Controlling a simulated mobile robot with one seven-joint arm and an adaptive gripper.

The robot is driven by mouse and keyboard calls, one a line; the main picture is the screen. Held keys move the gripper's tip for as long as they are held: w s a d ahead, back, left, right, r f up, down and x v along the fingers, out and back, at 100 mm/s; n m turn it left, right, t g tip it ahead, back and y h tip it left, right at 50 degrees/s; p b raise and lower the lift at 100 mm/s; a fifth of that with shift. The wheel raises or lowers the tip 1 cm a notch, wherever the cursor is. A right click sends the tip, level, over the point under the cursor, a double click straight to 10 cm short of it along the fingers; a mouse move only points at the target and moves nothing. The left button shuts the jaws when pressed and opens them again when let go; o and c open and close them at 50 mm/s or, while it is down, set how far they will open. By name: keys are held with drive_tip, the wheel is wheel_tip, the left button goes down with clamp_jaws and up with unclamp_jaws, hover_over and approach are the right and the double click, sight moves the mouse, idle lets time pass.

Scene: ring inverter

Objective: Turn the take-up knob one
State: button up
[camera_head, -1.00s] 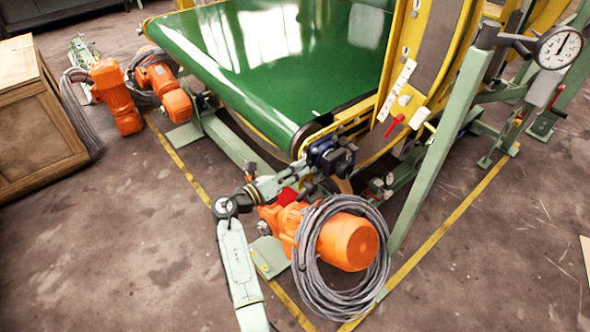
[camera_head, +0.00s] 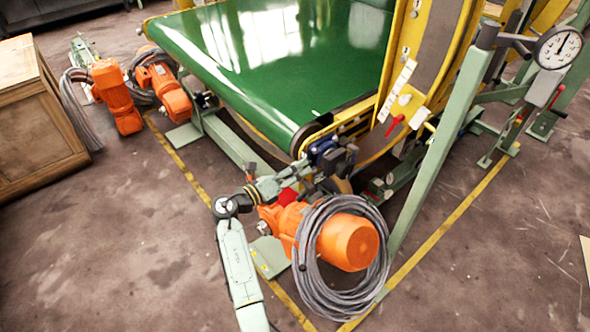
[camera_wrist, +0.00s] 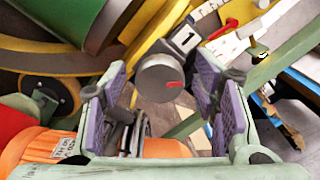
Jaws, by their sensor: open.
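The take-up knob (camera_wrist: 160,78) is a grey round knob with a red mark on its face. It shows in the wrist view under a white label reading 1 (camera_wrist: 186,39). My gripper (camera_wrist: 165,92) is open in the wrist view, its purple-padded fingers to the left and right of the knob in the picture.
The green belt (camera_head: 270,60) in its yellow frame is behind my gripper. An orange motor (camera_head: 348,242) with coiled grey cable (camera_head: 312,275) is just below my arm. A green post (camera_head: 435,160) and a dial gauge (camera_head: 558,47) stand to the right. A red lever (camera_head: 395,125) is nearby.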

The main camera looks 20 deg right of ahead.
drive_tip(key=shift+a, duration=0.1)
drive_tip(key=v, duration=1.1)
drive_tip(key=shift+s+a, duration=0.15)
drive_tip(key=shift+a, duration=0.25)
